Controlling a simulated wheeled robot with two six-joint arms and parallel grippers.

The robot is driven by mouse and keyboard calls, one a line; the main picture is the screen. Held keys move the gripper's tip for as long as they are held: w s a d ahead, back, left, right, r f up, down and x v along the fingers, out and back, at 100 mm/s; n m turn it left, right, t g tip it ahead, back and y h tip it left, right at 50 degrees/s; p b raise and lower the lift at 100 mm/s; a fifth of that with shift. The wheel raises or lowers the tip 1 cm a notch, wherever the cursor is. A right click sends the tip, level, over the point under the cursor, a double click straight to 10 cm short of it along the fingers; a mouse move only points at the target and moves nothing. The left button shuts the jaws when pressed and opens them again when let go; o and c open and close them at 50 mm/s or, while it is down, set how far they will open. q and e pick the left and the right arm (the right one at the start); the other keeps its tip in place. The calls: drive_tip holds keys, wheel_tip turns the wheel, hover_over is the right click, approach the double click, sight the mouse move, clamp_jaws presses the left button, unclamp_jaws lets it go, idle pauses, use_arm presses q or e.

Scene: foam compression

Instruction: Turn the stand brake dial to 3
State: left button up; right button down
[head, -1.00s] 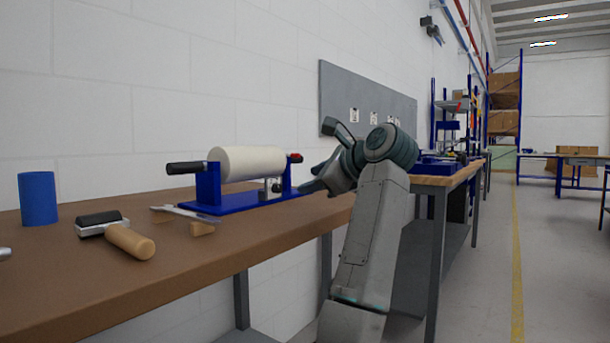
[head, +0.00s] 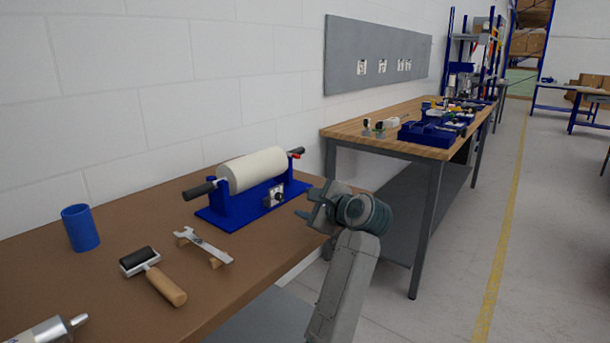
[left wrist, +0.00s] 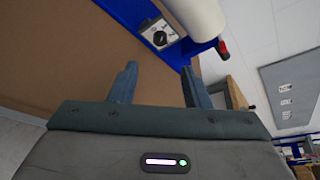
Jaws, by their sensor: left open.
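The blue stand (head: 235,212) holds a white foam roll (head: 254,169) across its two uprights on the brown bench. The brake dial (head: 276,195) is a dark knob on a small light plate at the stand's front; it also shows in the left wrist view (left wrist: 160,38). Its numbers are too small to read. My left gripper (head: 306,205) is near the stand's right end, to the right of the dial and apart from it. In the left wrist view its two fingers (left wrist: 157,85) are spread with nothing between them. My right gripper is not in view.
A wrench-like tool (head: 206,245) on wooden blocks, a hand roller (head: 153,275), a blue cup (head: 80,228) and a tube (head: 48,330) lie on the bench (head: 120,315). A red-tipped lever (head: 295,155) sits at the stand's right end. A wooden-topped table (head: 370,128) stands behind.

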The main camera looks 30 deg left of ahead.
sight(281, 197)
use_arm(q)
drive_tip(key=shift+s+r, duration=0.15)
drive_tip(key=shift+r, duration=0.05)
drive_tip(key=shift+a+f, duration=0.15)
drive_tip(key=p+x, duration=0.1)
drive_tip(key=x, duration=0.9)
drive_tip(key=shift+a+f, duration=0.15)
drive_tip(key=shift+a, duration=0.05)
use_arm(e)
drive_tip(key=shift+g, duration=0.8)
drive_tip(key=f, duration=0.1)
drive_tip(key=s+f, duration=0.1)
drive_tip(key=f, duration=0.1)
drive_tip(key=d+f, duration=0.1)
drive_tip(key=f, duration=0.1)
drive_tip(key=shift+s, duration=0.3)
use_arm(q)
clamp_jaws()
